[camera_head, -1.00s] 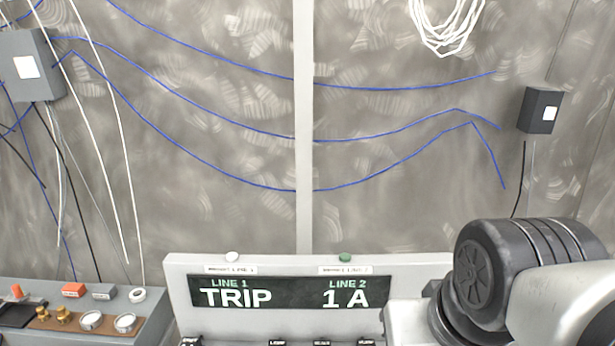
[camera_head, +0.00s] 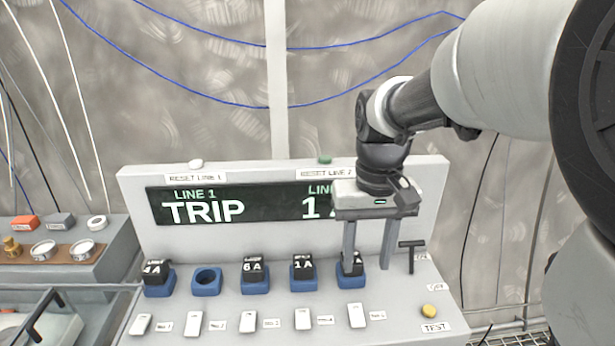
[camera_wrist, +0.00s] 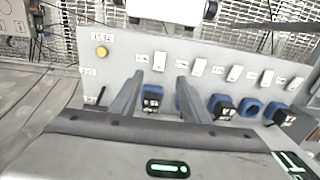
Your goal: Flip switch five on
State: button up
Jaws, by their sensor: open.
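Switch five (camera_head: 356,315) is the rightmost white rocker in the front row of the grey panel, and its label is too small to read. In the wrist view, switch five (camera_wrist: 159,61) is the rocker nearest the yellow button. My gripper (camera_head: 366,268) is open and empty, fingers pointing down, behind switch five near the rightmost black fuse in its blue holder (camera_head: 350,282). In the wrist view, my gripper (camera_wrist: 160,78) has its fingers on either side of that fuse, with the switch beyond the tips. I cannot tell whether they touch anything.
Several other white rockers (camera_head: 303,318) stand left of it. Behind them are blue holders; one (camera_head: 206,280) is empty. A black T-handle (camera_head: 411,255) and yellow TEST button (camera_head: 429,311) are at right. The display (camera_head: 230,205) reads TRIP for line 1.

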aim_at(358, 319)
notch_tip(358, 319, down, 16)
jog(key=b, duration=0.3)
jog(key=shift+r+b, duration=0.15)
jog(key=shift+b, duration=0.15)
